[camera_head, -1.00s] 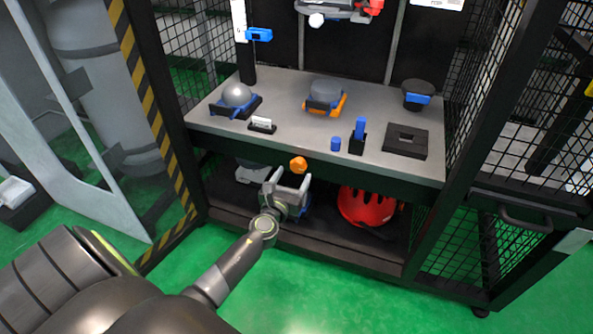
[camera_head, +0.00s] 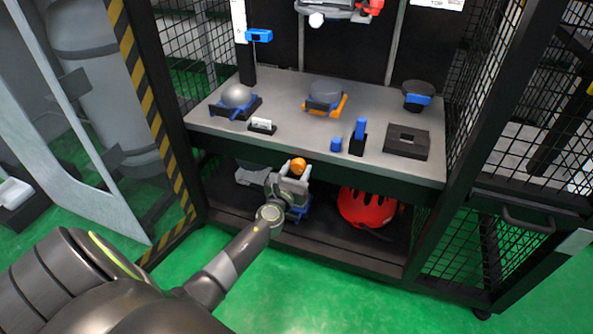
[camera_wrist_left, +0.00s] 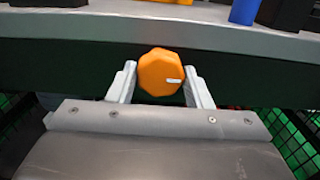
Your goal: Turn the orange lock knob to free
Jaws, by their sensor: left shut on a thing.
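The orange lock knob (camera_head: 298,166) is on the dark front edge below the grey table top. In the left wrist view the knob (camera_wrist_left: 160,72) is faceted, with a short white mark on its right side pointing roughly sideways. My left gripper (camera_head: 292,172) is at the knob, with one finger on each side of it. In the left wrist view the fingers of this gripper (camera_wrist_left: 161,84) are shut on the knob. My right gripper is not in view.
The grey table top (camera_head: 285,140) above holds a ball in a blue holder (camera_head: 237,97), a blue cylinder (camera_head: 336,145) and a black slotted block (camera_head: 407,141). A red helmet (camera_head: 366,207) lies on the lower shelf, right of my gripper. Mesh walls stand at both sides.

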